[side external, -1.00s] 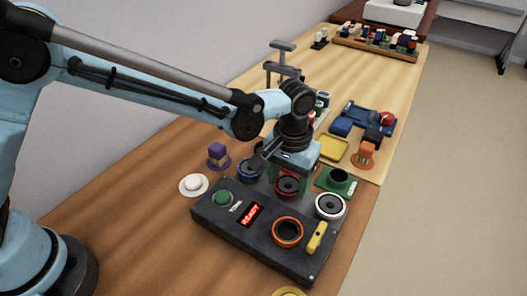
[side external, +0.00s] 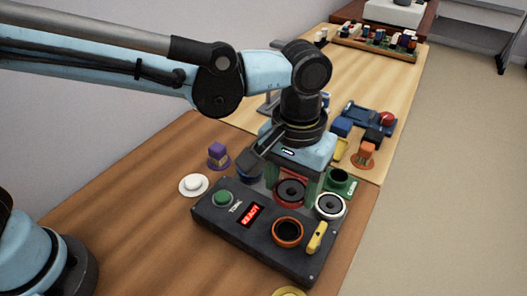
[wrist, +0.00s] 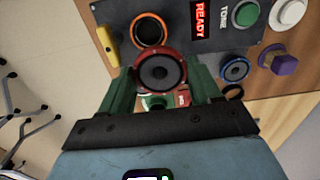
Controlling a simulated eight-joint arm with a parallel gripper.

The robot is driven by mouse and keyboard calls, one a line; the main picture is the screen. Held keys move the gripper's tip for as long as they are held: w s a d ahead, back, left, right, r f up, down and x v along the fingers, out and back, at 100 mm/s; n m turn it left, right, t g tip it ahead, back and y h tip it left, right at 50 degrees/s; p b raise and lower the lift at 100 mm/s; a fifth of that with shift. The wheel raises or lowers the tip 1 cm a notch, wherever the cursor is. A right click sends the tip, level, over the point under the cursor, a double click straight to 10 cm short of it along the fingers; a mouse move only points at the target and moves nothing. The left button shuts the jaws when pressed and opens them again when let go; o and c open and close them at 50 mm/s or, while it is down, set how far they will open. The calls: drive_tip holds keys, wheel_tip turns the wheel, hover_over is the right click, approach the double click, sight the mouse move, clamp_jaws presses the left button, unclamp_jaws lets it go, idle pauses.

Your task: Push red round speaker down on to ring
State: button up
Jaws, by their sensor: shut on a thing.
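The red round speaker (side external: 291,192) has a black cone and faces up, held above the far side of the dark console. My gripper (side external: 291,183) is shut on it, with green fingers on either side. The wrist view shows the same red speaker (wrist: 160,71) between the fingertips of my gripper (wrist: 161,82). An orange ring (side external: 287,244) with an open dark centre sits on the console, nearer the side camera than the speaker. In the wrist view, the speaker sits just below this orange ring (wrist: 148,15). The speaker's underside is hidden.
A white knob (side external: 194,185) and a purple knob (side external: 217,153) stand left.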

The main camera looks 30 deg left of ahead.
sight(291, 204)
drive_tip(key=shift+s+d+r, duration=0.3)
drive_tip(key=shift+s+r, duration=0.25)
drive_tip(key=shift+s+d+r, duration=0.25)
drive_tip(key=shift+s+r, duration=0.25)
drive_tip(key=shift+s, duration=0.05)
drive_tip(key=shift+s+r, duration=0.15)
drive_tip(key=shift+r, duration=0.2)
drive_tip(key=shift+f, duration=3.4)
drive_tip(key=shift+f, duration=1.25)
drive_tip(key=o, duration=1.1)
drive_tip(key=shift+d, duration=0.1)
drive_tip(key=shift+c, duration=0.2)
drive_tip(key=shift+d, duration=0.15)
